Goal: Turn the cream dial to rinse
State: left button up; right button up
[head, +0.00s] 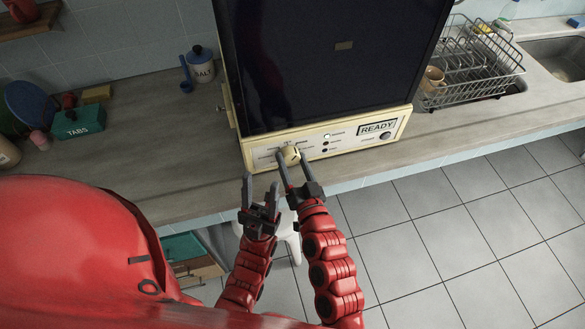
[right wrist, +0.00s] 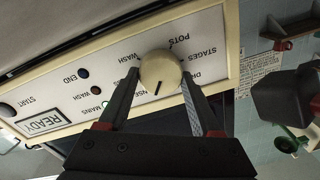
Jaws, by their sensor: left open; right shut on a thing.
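The round cream dial (head: 289,155) sits on the cream front panel (head: 350,143) of a dark-topped machine. In the right wrist view the dial (right wrist: 160,68) has a black pointer line, directed down toward my gripper's base and slightly left. Printed words around it include WASH, POTS and STAGES; a word ending in NSE is partly covered by a finger. My right gripper (head: 292,157) is shut on the dial, one finger each side, also in the right wrist view (right wrist: 159,76). My left gripper (head: 260,181) is open and empty, lower and left, before the counter edge.
The panel has a READY display (head: 377,128), a START button (head: 385,135) and small lamps. A SALT jar (head: 201,66) and green TABS box (head: 79,123) stand left on the counter (head: 190,160). A dish rack (head: 470,65) stands right. A white stool (head: 285,225) is below.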

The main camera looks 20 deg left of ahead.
jog(key=shift+f+m+b, duration=0.1)
jog(key=shift+m+b, duration=0.5)
jog(key=shift+m, duration=0.3)
jog(key=o, duration=1.4)
jog(key=shift+c, duration=0.2)
jog(key=v, duration=1.7)
jog(key=shift+s, duration=0.2)
